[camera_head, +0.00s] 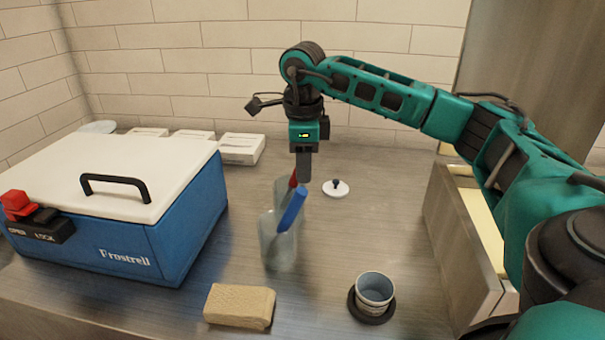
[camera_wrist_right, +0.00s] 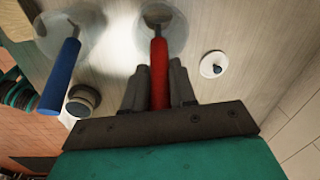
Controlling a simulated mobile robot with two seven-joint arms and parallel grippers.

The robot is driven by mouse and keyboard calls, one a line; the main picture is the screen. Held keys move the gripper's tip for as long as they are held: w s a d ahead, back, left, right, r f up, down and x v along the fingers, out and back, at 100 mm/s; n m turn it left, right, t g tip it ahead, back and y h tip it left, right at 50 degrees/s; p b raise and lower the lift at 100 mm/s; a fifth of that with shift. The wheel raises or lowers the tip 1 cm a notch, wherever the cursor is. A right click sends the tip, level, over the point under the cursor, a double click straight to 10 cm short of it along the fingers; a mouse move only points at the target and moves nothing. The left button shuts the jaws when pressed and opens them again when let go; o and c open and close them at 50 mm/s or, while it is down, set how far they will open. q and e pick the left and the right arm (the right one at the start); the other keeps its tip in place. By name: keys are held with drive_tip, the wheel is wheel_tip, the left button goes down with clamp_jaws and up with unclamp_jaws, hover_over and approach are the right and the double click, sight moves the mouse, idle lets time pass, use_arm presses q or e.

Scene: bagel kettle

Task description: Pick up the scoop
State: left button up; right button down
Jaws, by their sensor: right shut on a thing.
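My right gripper (camera_head: 303,168) points down at a red-handled utensil (camera_head: 293,181) that stands in the rear clear container (camera_head: 282,189). In the right wrist view the gripper's fingers (camera_wrist_right: 159,88) are shut on the red handle (camera_wrist_right: 159,65). The handle's lower end goes into a round clear container (camera_wrist_right: 178,22). A blue-handled utensil (camera_head: 291,211) leans in the front clear container (camera_head: 279,250); it also shows in the right wrist view (camera_wrist_right: 60,75). The heads of both utensils are hard to make out, so I cannot tell which is the scoop. My left gripper is not in view.
A blue cooler (camera_head: 185,225) with a white lid stands at left. A sponge (camera_head: 239,306) and a cup (camera_head: 374,288) on a dark coaster lie in front. A small white lid (camera_head: 336,188) lies right of the containers. An open drawer (camera_head: 455,245) is under my right arm.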

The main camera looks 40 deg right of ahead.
wheel_tip(320, 180, up, 10)
drive_tip(key=shift+f+p, duration=0.15)
drive_tip(key=shift+p, duration=0.2)
wheel_tip(320, 180, up, 8)
drive_tip(key=p, duration=0.2)
